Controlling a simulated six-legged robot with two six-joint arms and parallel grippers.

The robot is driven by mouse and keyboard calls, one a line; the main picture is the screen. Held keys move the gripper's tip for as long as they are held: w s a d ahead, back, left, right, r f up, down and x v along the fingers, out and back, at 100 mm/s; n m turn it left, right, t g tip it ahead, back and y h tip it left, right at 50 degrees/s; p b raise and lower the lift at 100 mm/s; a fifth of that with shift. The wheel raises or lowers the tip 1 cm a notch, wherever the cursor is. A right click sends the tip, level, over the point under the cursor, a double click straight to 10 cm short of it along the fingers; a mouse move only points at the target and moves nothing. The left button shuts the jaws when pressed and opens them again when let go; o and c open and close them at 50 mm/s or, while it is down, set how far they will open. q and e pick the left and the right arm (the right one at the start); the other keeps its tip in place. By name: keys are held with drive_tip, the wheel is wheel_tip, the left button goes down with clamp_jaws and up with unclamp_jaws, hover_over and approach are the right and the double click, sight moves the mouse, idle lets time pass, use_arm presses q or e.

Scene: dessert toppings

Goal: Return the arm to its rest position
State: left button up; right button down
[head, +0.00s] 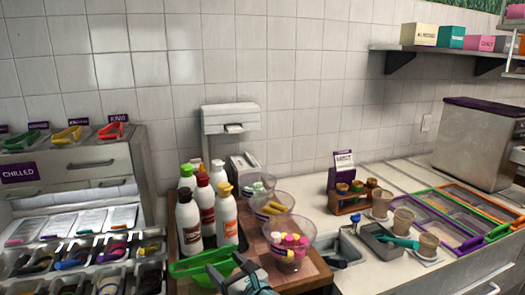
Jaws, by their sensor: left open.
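My left gripper (238,276) shows at the bottom middle of the head view, cut off by the lower edge. Its jaws are apart and I see nothing held between them. It is in front of the wooden board (304,277) and in front of the glass bowl of pink, yellow and white balls (290,246). A bright green item (199,264) lies just left of the gripper; I cannot tell whether they touch. My right gripper is not in view.
Several sauce bottles (226,215) stand behind the gripper. More glass bowls (272,207) stand behind the ball bowl. Topping bins (112,253) fill the left. Cups (402,222), a metal tub (386,241) and coloured trays (446,219) are on the right counter. A shelf (440,47) hangs upper right.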

use_arm(q)
drive_tip(key=s+a+f+n+g+h, duration=0.3)
drive_tip(key=s+f+g, duration=0.3)
drive_tip(key=f, duration=0.6)
drive_tip(key=s+a+f+n+g+h, duration=0.2)
drive_tip(key=s+a+f+g, duration=0.15)
drive_tip(key=s+f, duration=0.6)
drive_tip(key=s+d+f+n+g+h, duration=0.3)
drive_tip(key=s+f+n+h, duration=0.2)
drive_tip(key=s+n, duration=0.4)
drive_tip(key=s+d+f+n+g+h, duration=0.25)
drive_tip(key=s+f+n+h, duration=0.35)
drive_tip(key=s+n, duration=0.35)
wheel_tip(320, 180, down, 8)
drive_tip(key=a+n+t+b, duration=0.2)
drive_tip(key=n+b, duration=0.5)
drive_tip(key=shift+s+a+y, duration=0.15)
drive_tip(key=shift+a+y, duration=0.1)
drive_tip(key=shift+y, duration=0.15)
drive_tip(key=shift+s+r, duration=0.1)
drive_tip(key=shift+r, duration=0.2)
drive_tip(key=shift+c, duration=0.3)
drive_tip(key=c, duration=0.5)
